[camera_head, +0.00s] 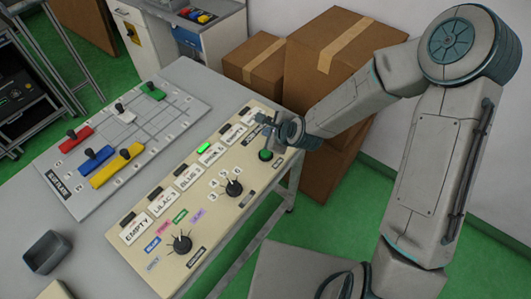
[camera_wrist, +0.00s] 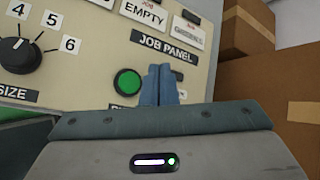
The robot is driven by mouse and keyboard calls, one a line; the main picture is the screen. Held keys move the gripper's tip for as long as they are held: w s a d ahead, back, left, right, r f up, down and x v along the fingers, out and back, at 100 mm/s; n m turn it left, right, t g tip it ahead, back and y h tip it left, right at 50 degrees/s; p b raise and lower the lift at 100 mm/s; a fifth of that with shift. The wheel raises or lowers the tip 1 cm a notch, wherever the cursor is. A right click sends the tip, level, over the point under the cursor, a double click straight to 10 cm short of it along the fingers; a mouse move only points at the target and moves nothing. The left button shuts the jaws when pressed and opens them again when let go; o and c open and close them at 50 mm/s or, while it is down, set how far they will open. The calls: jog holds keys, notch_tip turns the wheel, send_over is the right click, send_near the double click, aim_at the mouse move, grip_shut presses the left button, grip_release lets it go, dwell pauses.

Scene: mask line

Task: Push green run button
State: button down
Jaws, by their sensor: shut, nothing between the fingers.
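The round green button (camera_head: 265,155) sits in a dark ring near the right end of the beige job panel (camera_head: 247,163). In the wrist view the green button (camera_wrist: 127,82) is just left of my fingertips, with its label below mostly hidden by my gripper. My gripper (camera_head: 262,119) is at the panel's right end, beyond the button in the head view. In the wrist view my gripper's (camera_wrist: 161,72) blue-grey fingers are together and empty, pointing at the panel beside the button. I cannot tell whether they touch the panel.
The panel bears a size knob (camera_head: 234,187), a colour knob (camera_head: 181,243), job labels and a lit green lamp (camera_head: 203,147). A settling board (camera_head: 125,150) with coloured handled blocks lies left on the grey table. Cardboard boxes (camera_head: 320,75) stand behind my arm.

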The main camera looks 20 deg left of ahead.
aim_at(268, 155)
notch_tip(268, 155, down, 8)
jog(key=b, duration=0.5)
jog(key=shift+b, duration=0.4)
dwell(1.4)
jog(key=shift+f+b, duration=0.4)
jog(key=shift+b, duration=0.05)
jog(key=shift+f+b, duration=0.5)
dwell(0.5)
jog(key=shift+r, duration=0.15)
jog(key=shift+r+p, duration=0.65)
jog(key=shift+r, duration=0.15)
jog(key=shift+r+p, duration=1.85)
jog(key=shift+r, duration=0.75)
